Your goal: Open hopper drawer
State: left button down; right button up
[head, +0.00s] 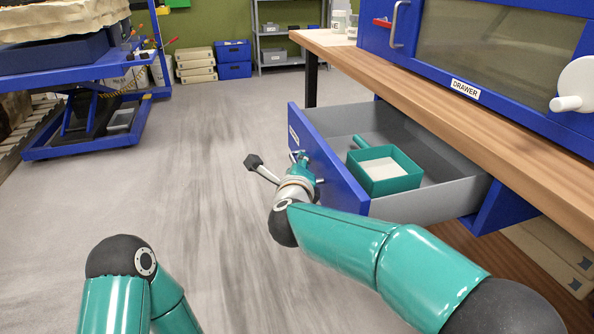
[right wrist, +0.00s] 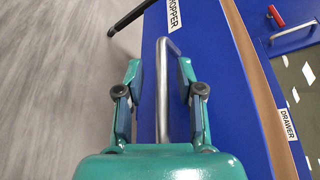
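The hopper drawer (head: 335,165) is pulled out from under the wooden bench in the head view, with its grey inside showing. Its blue front (right wrist: 220,100) fills the middle of the right wrist view, with a HOPPER label (right wrist: 174,14). My right gripper (head: 298,158) is at the drawer front. In the right wrist view its fingers (right wrist: 160,78) stand on either side of the metal bar handle (right wrist: 162,100), with a gap visible between finger and bar. A green scoop (head: 385,185) with pale contents sits in the drawer. My left gripper is out of view; only its arm shows.
The wooden bench (head: 440,100) carries a blue cabinet (head: 470,65) with a DRAWER label and a white crank. A blue lift cart (head: 85,115) stands at the far left. Bins and a shelf line the back wall. The floor left of the drawer is clear.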

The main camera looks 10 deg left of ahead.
jog(key=v, duration=1.2)
jog(key=shift+f, duration=0.15)
